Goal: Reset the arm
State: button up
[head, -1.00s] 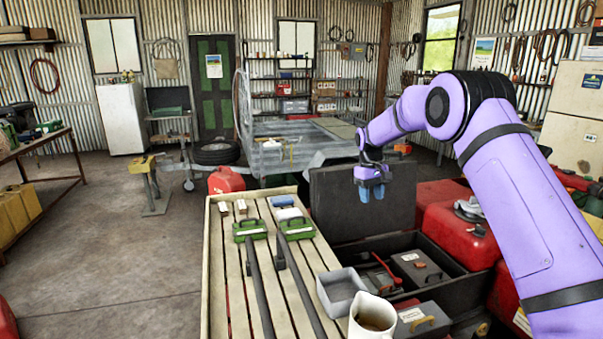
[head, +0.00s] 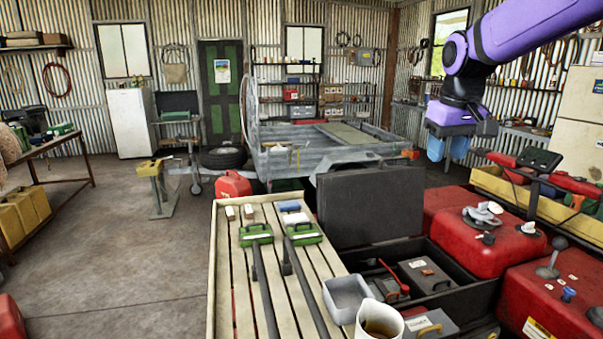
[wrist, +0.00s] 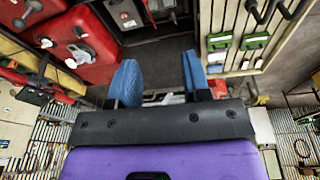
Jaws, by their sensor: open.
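My gripper (head: 447,148) is at the upper right in the head view, raised above the red containers and pointing down. My purple arm comes in from the top right corner. In the wrist view the two blue fingers of my gripper (wrist: 163,88) stand apart, with nothing between them. The dark open lid of the case (wrist: 160,62) lies below and beyond them.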

jog(key=s+d+f+m+t, duration=0.1)
jog(key=s, duration=1.2)
jog(key=s+f+m+t, duration=0.1)
jog(key=s+f+t, duration=0.1)
jog(key=s, duration=1.2)
jog(key=shift+s+d+f, duration=0.15)
jog(key=shift+d+f, duration=0.05)
jog(key=shift+d, duration=0.15)
